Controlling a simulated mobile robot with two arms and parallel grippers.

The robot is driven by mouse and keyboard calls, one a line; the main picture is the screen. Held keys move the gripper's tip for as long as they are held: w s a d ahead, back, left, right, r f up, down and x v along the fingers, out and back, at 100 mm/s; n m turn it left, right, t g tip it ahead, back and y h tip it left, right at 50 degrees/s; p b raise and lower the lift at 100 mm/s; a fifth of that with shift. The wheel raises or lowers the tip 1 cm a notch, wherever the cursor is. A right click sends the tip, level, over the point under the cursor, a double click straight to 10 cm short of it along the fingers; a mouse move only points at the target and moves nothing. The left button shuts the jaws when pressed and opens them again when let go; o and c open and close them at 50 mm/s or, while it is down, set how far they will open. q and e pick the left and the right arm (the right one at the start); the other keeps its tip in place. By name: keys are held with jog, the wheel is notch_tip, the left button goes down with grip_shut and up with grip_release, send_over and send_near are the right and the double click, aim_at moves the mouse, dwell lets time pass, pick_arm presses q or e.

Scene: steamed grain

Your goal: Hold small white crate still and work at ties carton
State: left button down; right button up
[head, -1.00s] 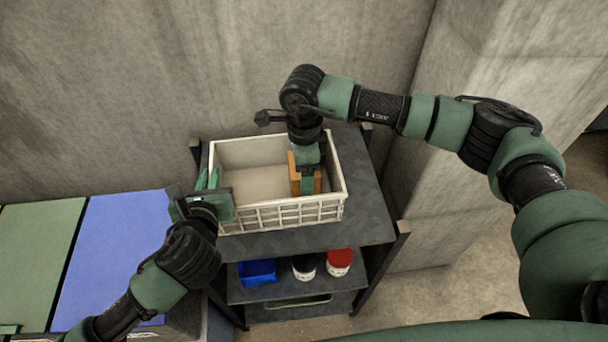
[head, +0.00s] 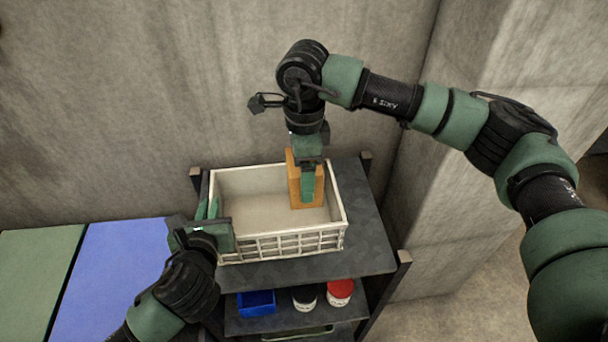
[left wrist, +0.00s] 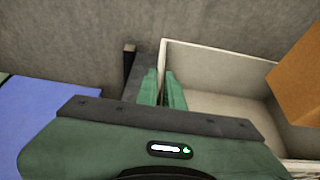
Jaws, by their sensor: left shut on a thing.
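The small white crate (head: 290,244) stands on the top shelf, with a slatted front and an empty-looking floor. My left gripper (head: 208,208) is shut on its left wall. In the left wrist view the fingers (left wrist: 163,92) straddle the wall (left wrist: 161,62). The ties carton (head: 296,182), a tan-orange upright box, is in my right gripper (head: 308,184), over the right part of the crate. One green finger lies against its near face; the other is hidden behind it. In the left wrist view the carton (left wrist: 300,78) hangs tilted above the crate's inside.
The dark shelf top (head: 365,230) is free to the right of the crate. Below are a blue bin (head: 256,303), a dark-lidded jar (head: 304,298) and a red-lidded jar (head: 340,291). A blue panel (head: 112,272) lies at left. A concrete wall stands close behind.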

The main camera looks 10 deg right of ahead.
pick_arm(q)
jog(key=c, duration=1.5)
grip_release()
